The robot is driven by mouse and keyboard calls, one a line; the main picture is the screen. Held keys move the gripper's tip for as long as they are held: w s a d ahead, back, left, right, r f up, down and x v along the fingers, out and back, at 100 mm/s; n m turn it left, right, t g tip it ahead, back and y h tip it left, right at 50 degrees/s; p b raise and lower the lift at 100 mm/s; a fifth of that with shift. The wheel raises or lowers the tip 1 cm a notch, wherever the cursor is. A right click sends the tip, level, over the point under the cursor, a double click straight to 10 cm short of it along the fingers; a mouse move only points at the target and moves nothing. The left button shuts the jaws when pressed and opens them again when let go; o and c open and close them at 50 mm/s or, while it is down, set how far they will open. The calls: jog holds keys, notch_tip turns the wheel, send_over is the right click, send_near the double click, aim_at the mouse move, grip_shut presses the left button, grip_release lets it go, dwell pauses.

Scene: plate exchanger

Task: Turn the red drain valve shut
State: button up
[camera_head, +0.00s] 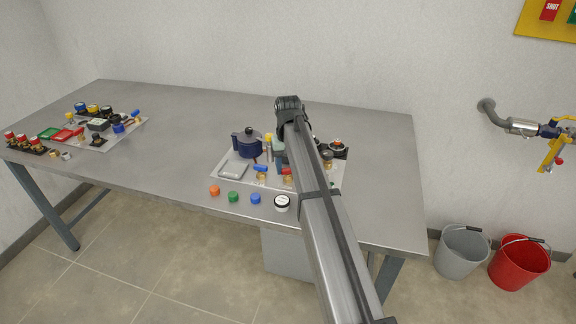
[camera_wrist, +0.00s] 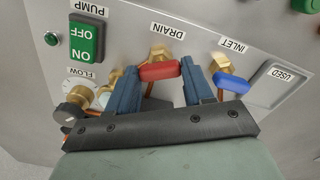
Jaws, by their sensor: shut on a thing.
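The red drain valve handle (camera_wrist: 160,71) lies across the picture in the wrist view. It sits on a brass fitting (camera_wrist: 160,52) below the DRAIN label (camera_wrist: 167,31). My gripper (camera_wrist: 159,76) has one blue finger at each end of the red handle and is shut on it. In the head view my arm covers much of the equipment on the table, and the grip itself cannot be made out there.
The blue inlet handle (camera_wrist: 231,83) is close to the right finger. The flow gauge (camera_wrist: 80,92) and a dark knob (camera_wrist: 67,117) are by the left finger. The green pump switch (camera_wrist: 85,42) is at upper left. The table (camera_head: 180,165) is bare between the two groups of items.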

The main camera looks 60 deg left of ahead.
aim_at(288, 168)
jog(key=m, duration=0.5)
jog(key=shift+m, duration=0.4)
dwell(0.3)
jog(key=o, duration=1)
jog(key=shift+o, duration=0.2)
notch_tip(288, 168, up, 14)
jog(key=shift+f, duration=0.1)
